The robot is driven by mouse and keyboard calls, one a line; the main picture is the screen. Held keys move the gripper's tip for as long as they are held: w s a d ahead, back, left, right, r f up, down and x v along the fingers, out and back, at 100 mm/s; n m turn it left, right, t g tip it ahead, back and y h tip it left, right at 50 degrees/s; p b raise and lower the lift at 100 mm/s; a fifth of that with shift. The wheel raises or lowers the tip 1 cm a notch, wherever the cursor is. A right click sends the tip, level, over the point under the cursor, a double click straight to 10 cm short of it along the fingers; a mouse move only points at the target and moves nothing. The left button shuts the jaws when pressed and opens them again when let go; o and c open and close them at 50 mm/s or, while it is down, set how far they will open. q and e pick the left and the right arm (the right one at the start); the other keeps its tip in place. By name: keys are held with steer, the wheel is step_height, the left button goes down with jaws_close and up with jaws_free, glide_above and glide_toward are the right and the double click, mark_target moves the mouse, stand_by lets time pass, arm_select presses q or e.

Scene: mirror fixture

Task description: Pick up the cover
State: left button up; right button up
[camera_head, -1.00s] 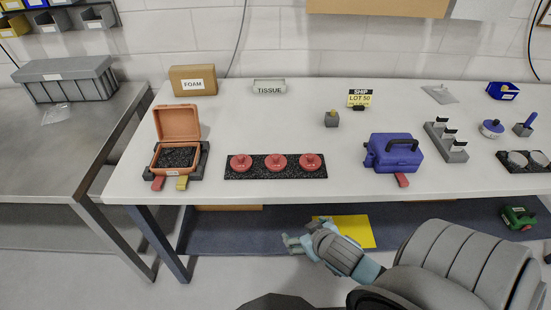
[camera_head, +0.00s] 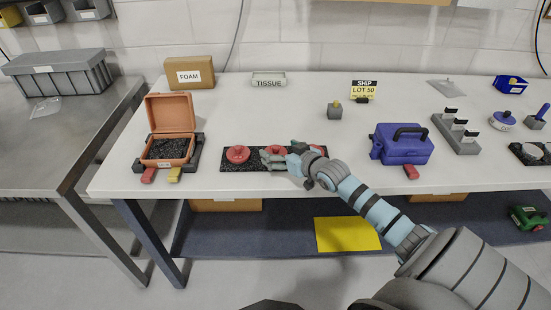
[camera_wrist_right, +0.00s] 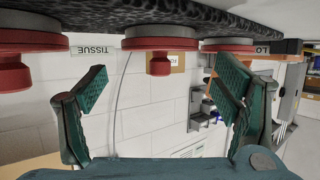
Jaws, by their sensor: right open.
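Three red round covers with knobs sit in a row on a black foam mat (camera_head: 226,165) on the white table: the left cover (camera_head: 238,154), the middle cover (camera_head: 276,150) and the right cover (camera_head: 317,149). My right gripper (camera_head: 281,155) is at the row, partly hiding the middle and right covers. It is open and empty. In the right wrist view the scene is upside down; the fingers (camera_wrist_right: 165,90) stand apart with one red cover (camera_wrist_right: 159,65) showing in the gap. Contact cannot be told. My left gripper is not in view.
An open orange case (camera_head: 169,125) with dark foam stands left of the mat. A closed blue case (camera_head: 402,146) stands to the right. Table behind the mat is clear.

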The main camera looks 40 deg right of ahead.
mark_target(277, 149)
steer(key=shift+b+x, duration=0.4)
steer(key=shift+x, duration=1.15)
steer(key=shift+s, duration=0.15)
steer(key=c, duration=1.4)
steer(key=shift+o, duration=0.2)
